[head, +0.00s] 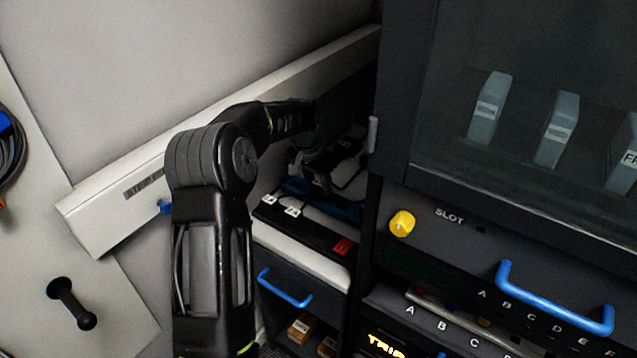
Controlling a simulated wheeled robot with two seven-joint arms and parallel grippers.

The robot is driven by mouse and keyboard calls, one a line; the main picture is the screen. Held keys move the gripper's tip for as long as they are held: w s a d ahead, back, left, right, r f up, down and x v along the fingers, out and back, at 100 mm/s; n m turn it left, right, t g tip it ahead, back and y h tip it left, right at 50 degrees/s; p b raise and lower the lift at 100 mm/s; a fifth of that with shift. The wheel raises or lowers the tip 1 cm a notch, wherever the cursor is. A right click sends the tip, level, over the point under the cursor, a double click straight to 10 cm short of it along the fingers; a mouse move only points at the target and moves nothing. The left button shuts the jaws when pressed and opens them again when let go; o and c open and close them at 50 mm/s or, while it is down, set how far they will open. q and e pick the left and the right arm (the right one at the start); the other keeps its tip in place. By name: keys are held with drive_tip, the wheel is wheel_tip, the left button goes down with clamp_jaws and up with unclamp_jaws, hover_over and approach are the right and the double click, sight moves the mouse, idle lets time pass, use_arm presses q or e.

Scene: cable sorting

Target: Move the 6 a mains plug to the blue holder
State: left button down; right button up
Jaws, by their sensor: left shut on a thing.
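My left gripper (318,172) is in the recess at the middle, over the blue holder (340,208). It is shut on a small dark thing that looks like a mains plug; the fingers and shadow mostly hide it, and no 6 A label can be read. The blue holder is a long blue piece behind a black power strip (309,229). I cannot tell whether the plug touches the holder. A black block (350,141) with a thin dark cable is just right of the gripper. My right gripper is out of view.
The power strip has two white labels and a red switch (342,247). A dark cabinet (402,175) with a glass front closes off the right side. A blue-handled drawer (300,310) is below. A pale trunking rail (110,215) runs along the wall.

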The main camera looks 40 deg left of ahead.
use_arm(q)
drive_tip(key=shift+f, duration=0.4)
idle(0.4)
drive_tip(key=c, duration=0.8)
unclamp_jaws()
drive_tip(key=shift+o, duration=0.3)
drive_tip(key=o, duration=0.4)
drive_tip(key=shift+r+p, duration=2.15)
drive_tip(key=shift+r, duration=1.35)
